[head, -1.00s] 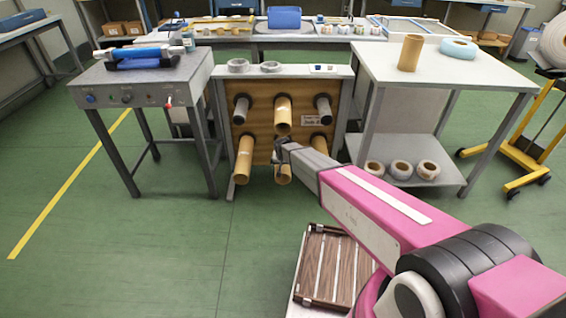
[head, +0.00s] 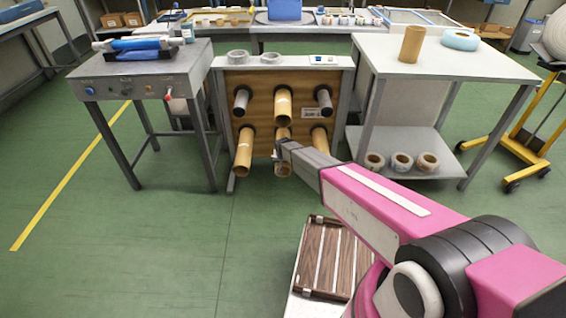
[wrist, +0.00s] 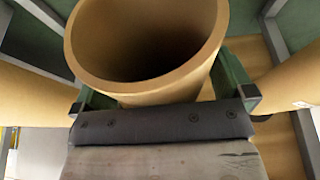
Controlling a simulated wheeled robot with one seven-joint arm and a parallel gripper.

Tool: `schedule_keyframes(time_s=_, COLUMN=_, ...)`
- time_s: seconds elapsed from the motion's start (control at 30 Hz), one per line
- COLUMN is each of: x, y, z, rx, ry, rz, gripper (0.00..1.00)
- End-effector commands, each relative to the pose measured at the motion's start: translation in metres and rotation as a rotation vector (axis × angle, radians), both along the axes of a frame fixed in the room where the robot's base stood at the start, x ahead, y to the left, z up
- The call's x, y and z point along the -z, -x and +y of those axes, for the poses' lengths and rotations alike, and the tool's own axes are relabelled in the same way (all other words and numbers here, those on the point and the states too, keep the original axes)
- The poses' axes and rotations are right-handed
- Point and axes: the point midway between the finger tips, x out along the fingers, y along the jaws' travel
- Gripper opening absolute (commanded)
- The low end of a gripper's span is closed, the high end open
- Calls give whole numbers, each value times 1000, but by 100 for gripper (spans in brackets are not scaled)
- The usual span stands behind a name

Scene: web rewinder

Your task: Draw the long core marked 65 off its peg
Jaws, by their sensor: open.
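A wooden peg board (head: 262,136) in a grey frame stands ahead in the head view. Long tan cores stick out from it: one at lower left (head: 244,153), one at upper middle (head: 283,103), and one at lower middle (head: 283,166), partly hidden by my gripper. I cannot read a 65 on any core. My gripper (head: 280,151) is at the lower middle core. In the wrist view, a tan core (wrist: 150,85) shows its open end between my gripper's spread fingers (wrist: 165,98). The fingers are open; whether they touch it, I cannot tell.
A shorter tan core (head: 318,139) is at lower right of the board. Dark grey cores or pegs (head: 242,100) sit at the upper corners. A grey control table (head: 150,65) stands left, a shelved table (head: 440,62) right. In the wrist view, tan cores flank my fingers closely.

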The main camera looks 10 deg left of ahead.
Motion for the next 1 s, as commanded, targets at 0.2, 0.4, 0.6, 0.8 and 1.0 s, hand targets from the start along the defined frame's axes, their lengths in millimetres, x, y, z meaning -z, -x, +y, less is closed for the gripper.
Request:
schedule_keyframes(time_s=0.2, x=5, y=-2, z=1, rx=0, ry=2, rz=3, gripper=53)
schedule_keyframes(time_s=0.4, x=5, y=-2, z=1, rx=0, ry=2, rz=3, gripper=53)
schedule_keyframes(time_s=0.6, x=3, y=-3, z=1, rx=0, ry=2, rz=3, gripper=53)
schedule_keyframes(time_s=0.8, x=1, y=3, z=-1, rx=0, ry=1, rz=2, gripper=53)
schedule_keyframes(time_s=1.0, x=-1, y=22, z=-5, rx=-1, ry=2, rz=3, gripper=53)
